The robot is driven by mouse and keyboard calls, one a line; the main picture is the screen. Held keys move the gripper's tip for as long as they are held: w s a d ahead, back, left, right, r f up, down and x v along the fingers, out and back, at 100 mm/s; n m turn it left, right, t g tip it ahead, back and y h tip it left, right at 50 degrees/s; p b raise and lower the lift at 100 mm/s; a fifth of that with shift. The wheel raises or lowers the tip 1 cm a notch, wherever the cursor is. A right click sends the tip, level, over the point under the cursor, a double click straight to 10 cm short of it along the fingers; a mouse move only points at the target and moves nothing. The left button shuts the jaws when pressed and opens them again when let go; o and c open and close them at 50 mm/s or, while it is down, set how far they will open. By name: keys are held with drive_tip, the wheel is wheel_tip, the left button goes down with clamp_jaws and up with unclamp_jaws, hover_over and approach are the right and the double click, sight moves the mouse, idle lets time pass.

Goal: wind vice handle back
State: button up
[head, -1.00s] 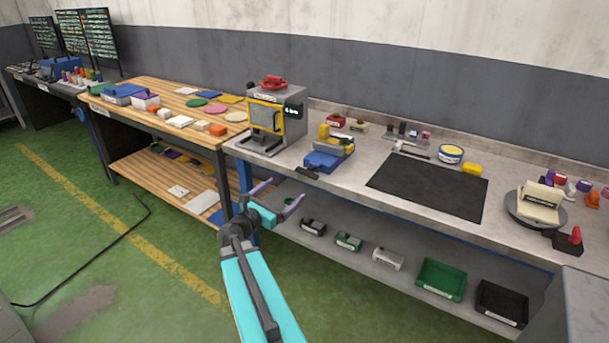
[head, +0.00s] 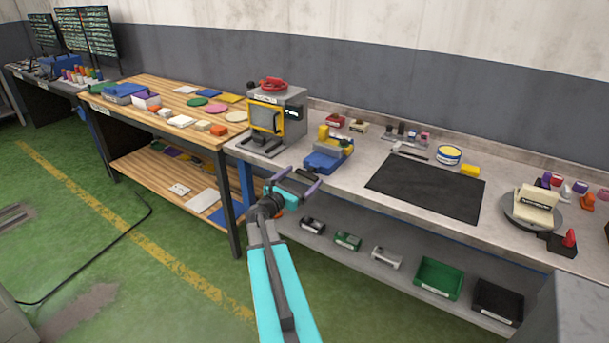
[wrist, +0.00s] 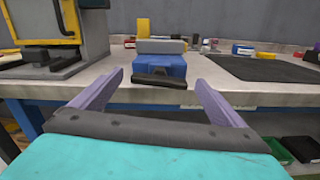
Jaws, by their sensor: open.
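The vice (head: 328,150) is blue with grey jaws and a yellow part, and stands at the front edge of the grey bench. Its dark handle (head: 308,174) juts out at the front, at the bench edge. In the wrist view the vice (wrist: 161,64) is ahead, with the dark handle bar (wrist: 159,82) lying crosswise at its front. My gripper (head: 297,180) is open and empty, just in front of the handle. In the wrist view its two purple fingers (wrist: 157,90) stand wide on either side of the handle, apart from it.
A grey machine with a yellow-framed door (head: 267,118) stands left of the vice. A black mat (head: 425,188) lies to the right. Small bins, including a green bin (head: 438,278), sit on the shelf below. The wooden table (head: 150,98) is at left.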

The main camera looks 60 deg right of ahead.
drive_tip(key=shift+d, duration=0.8)
drive_tip(key=shift+c, duration=0.2)
drive_tip(key=c, duration=1)
